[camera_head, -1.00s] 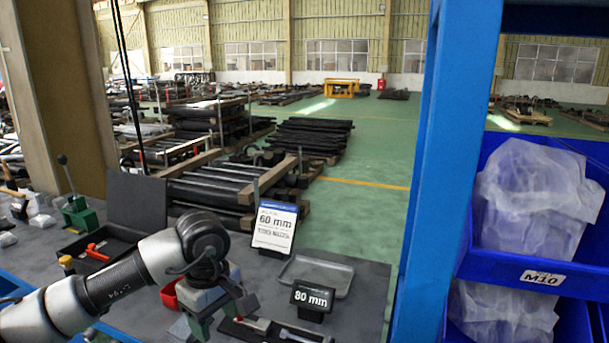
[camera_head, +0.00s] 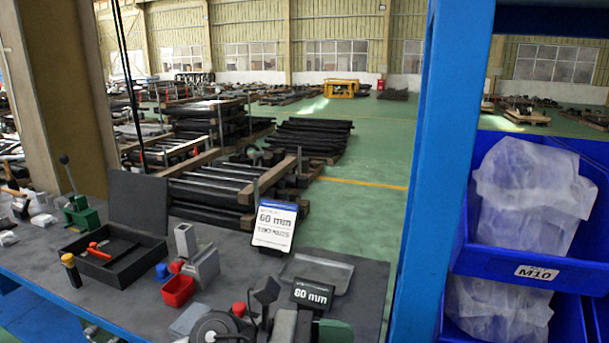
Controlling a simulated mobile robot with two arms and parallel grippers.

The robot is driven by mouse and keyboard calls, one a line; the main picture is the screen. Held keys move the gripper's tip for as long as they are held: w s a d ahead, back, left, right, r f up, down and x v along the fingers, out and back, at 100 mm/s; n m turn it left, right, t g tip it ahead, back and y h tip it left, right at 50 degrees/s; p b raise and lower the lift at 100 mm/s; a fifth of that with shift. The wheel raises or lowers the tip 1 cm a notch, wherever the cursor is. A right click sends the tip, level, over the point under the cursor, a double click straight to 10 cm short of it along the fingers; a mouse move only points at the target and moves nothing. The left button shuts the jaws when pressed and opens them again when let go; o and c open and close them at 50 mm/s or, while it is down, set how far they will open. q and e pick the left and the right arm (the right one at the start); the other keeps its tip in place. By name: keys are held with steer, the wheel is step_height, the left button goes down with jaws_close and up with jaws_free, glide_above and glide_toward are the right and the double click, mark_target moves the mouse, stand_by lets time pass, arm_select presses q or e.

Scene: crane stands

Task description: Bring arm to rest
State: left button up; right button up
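My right gripper is not in view.
The grey bench (camera_head: 215,228) carries an open black case (camera_head: 115,262) with a red-handled tool, a red bin (camera_head: 178,290), a grey metal block (camera_head: 203,265), a 60 mm card (camera_head: 273,226) and a shallow grey tray (camera_head: 318,270). A blue post (camera_head: 440,160) and blue bins (camera_head: 535,262) stand right.

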arm_select(q)
steer(key=w+a+r+n+t+y, duration=0.15)
steer(key=a+n+t, duration=0.35)
steer(key=n+t, duration=0.7)
steer(key=w+a+r+n+t+y, duration=0.1)
steer(key=w+a+n+t+y, duration=0.2)
steer(key=n+t, duration=0.9)
steer(key=s+a+f+n+g+y, duration=0.1)
steer(key=a+f+n+g+y, duration=0.5)
steer(key=a+f+n+y, duration=1.05)
steer(key=s+f+n+g+h, duration=0.2)
steer(key=s+f+n+g, duration=0.4)
steer(key=s, duration=0.4)
steer(key=s+f+n+g+h, duration=0.2)
steer(key=s+f+n+g, duration=0.35)
steer(key=s, duration=0.45)
step_height(320, 180, down, 27)
steer(key=s+g, duration=0.2)
steer(key=g, duration=0.1)
steer(key=s+a+f, duration=0.1)
steer(key=s+f, duration=0.6)
steer(key=s, duration=0.1)
steer(key=s+a+f, duration=0.2)
steer(key=s+f, duration=0.5)
steer(key=f, duration=0.1)
steer(key=shift+s+a+g+y, duration=0.25)
steer(key=shift+s+g+y, duration=0.05)
steer(key=shift+s+g, duration=0.05)
